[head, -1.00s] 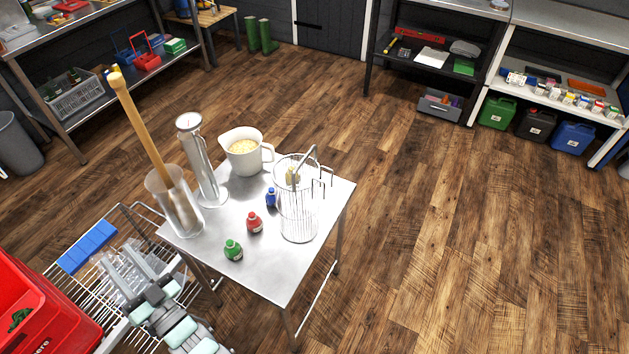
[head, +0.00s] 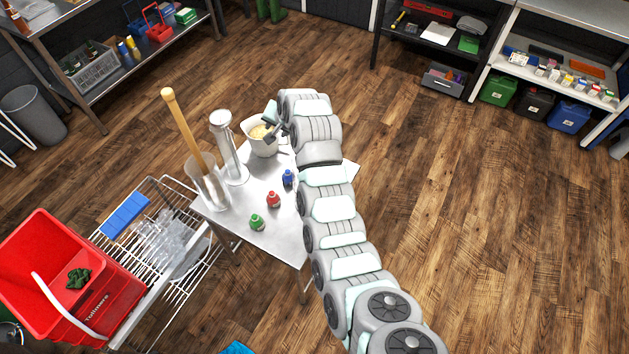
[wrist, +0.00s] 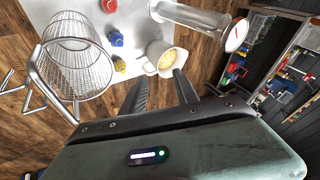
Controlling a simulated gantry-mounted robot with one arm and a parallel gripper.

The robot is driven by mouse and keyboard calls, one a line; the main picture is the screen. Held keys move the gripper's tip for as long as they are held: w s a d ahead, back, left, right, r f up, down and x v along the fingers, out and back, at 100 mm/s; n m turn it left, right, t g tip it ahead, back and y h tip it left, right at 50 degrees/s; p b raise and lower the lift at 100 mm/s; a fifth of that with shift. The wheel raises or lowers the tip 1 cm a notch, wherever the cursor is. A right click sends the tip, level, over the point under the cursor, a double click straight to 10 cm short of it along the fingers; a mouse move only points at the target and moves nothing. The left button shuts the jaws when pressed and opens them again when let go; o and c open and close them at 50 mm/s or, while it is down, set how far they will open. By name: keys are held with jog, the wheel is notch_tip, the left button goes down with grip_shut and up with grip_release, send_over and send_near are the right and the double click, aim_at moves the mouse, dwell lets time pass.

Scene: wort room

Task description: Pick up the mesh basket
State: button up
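The mesh basket (wrist: 78,62) is a tall wire cylinder with a bent metal handle and side hooks. In the wrist view it stands on the steel table (wrist: 75,15) at the left, its handle and hooks reaching toward the lower left. In the head view my arm hides it. My gripper (wrist: 160,92) is open and empty, its two dark fingers apart, to the right of the basket and not touching it. In the head view my gripper (head: 272,128) is over the table's far side, by the white jug.
Around the basket stand the white jug (head: 263,146), a glass cylinder (head: 230,155), a clear beaker holding a wooden paddle (head: 215,193), and small blue (head: 288,178), red (head: 273,199) and green (head: 257,222) bottles. A wire rack with a red bucket (head: 60,270) is at left. Floor at right is clear.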

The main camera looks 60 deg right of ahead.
jog(key=s+r+m+g+y, duration=0.25)
jog(key=s+r, duration=0.25)
jog(key=s, duration=0.9)
jog(key=shift+n+g+y, duration=0.25)
jog(key=shift+g+y, duration=0.2)
jog(key=shift+g, duration=0.1)
jog(key=shift+w+d+f, duration=0.1)
jog(key=shift+d+f, duration=0.15)
jog(key=shift+f, duration=1)
jog(key=shift+w+d+f, duration=0.1)
jog(key=shift+d+f, duration=0.2)
jog(key=shift+f, duration=1)
jog(key=shift+d+f, duration=0.25)
jog(key=shift+f, duration=1)
jog(key=shift+w+f, duration=0.15)
jog(key=shift+f, duration=0.5)
jog(key=shift+w+f, duration=0.15)
jog(key=shift+f, duration=0.45)
jog(key=shift+c, duration=0.6)
grip_shut()
